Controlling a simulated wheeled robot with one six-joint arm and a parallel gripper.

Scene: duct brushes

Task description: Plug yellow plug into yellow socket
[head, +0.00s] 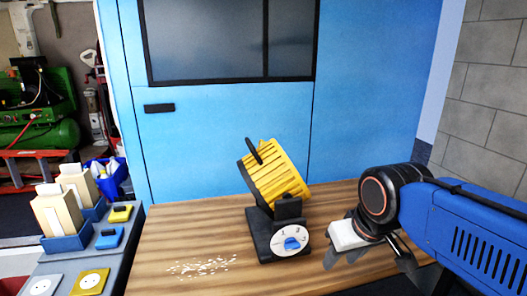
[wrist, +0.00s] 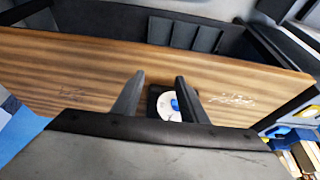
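A yellow plug (head: 121,213) with a black top lies on the grey side table at left in the head view. A yellow socket (head: 90,283) lies flat near that table's front edge, partly cut off by the frame. My gripper (head: 368,256) is far to the right of both, over the right part of the wooden table. In the wrist view its two dark fingers (wrist: 160,76) stand apart with nothing held between them. Small yellow shapes show at the wrist view's right edge; I cannot tell which is the plug.
A yellow heater-like device with a black base (head: 262,240) and white dial stands on the wooden table (head: 170,235), left of my gripper. White debris (head: 203,266) lies farther left. A blue plug (head: 109,237), white socket (head: 45,285) and boxes (head: 60,215) share the side table.

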